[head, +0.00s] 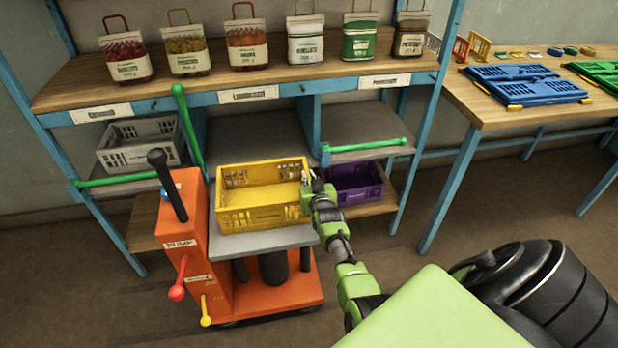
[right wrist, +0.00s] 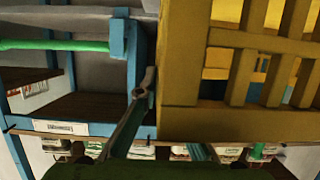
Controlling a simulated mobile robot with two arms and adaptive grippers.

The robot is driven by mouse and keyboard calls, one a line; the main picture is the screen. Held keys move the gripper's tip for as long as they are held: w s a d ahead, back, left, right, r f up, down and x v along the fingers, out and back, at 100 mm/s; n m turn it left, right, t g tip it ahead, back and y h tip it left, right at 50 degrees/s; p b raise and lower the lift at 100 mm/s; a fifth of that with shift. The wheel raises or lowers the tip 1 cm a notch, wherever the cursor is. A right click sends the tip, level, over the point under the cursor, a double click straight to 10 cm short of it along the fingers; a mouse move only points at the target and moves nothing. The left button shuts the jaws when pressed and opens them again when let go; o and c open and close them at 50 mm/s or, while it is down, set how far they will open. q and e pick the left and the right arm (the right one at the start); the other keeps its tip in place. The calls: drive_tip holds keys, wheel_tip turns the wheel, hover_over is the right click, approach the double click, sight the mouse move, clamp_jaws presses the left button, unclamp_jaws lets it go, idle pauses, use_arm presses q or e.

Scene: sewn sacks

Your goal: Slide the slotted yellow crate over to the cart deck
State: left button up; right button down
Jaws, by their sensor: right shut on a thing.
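The slotted yellow crate (head: 262,218) sits upright at the middle bay of the blue rack, its front part over the grey cart deck (head: 262,243). I cannot tell whether its back edge still rests on the bay's grey shelf (head: 255,140). The deck belongs to an orange cart (head: 190,245) in front of the bay. My right gripper (head: 317,190) is at the crate's right side, shut on its wall. In the right wrist view the slotted crate wall (right wrist: 205,60) is close beside the gripper finger (right wrist: 147,85). My left gripper is out of view.
A green bar (head: 188,130) stands raised left of the middle bay; other green bars cross the left (head: 115,181) and right (head: 368,146) bays. A grey crate (head: 138,152) and a purple crate (head: 357,185) flank the yellow one. Sacks (head: 247,45) line the top shelf.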

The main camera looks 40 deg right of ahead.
drive_tip(key=shift+s+a+f, duration=0.1)
drive_tip(key=shift+s+f, duration=0.1)
drive_tip(key=shift+f, duration=0.3)
drive_tip(key=c, duration=2.1)
unclamp_jaws()
drive_tip(key=shift+w, duration=0.15)
drive_tip(key=shift+r, duration=0.2)
drive_tip(key=v, duration=1.1)
drive_tip(key=shift+s+a+r, duration=0.1)
drive_tip(key=shift+s+r, duration=0.05)
drive_tip(key=shift+s, duration=0.2)
